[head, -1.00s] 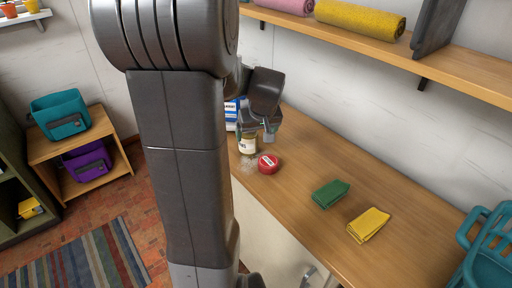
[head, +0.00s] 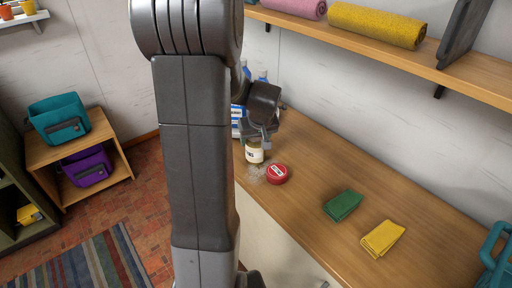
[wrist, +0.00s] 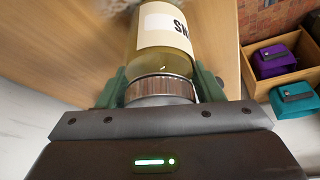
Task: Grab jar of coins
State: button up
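A glass jar (head: 254,152) with a cream label and yellowish contents is under my gripper (head: 261,139) at the far end of the wooden bench. In the wrist view the jar (wrist: 163,48) fills the top middle. Its label shows dark letters beginning "SN", cut off by the frame. No coins can be made out in it. My gripper's green fingers (wrist: 160,90) are on both sides of its ridged metallic lid, against it. Whether the jar's base touches the bench is unclear.
A red round tin (head: 277,174) and a pale, clear thing (head: 256,171) are close to the jar. Blue-and-white containers (head: 238,113) stand behind it. Green cloth (head: 343,205) and yellow cloth (head: 382,238) lie nearer. A shelf (head: 470,80) overhangs the bench.

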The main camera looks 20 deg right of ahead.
jog(key=c, duration=0.7)
jog(key=shift+r, duration=0.15)
jog(key=shift+c, duration=0.2)
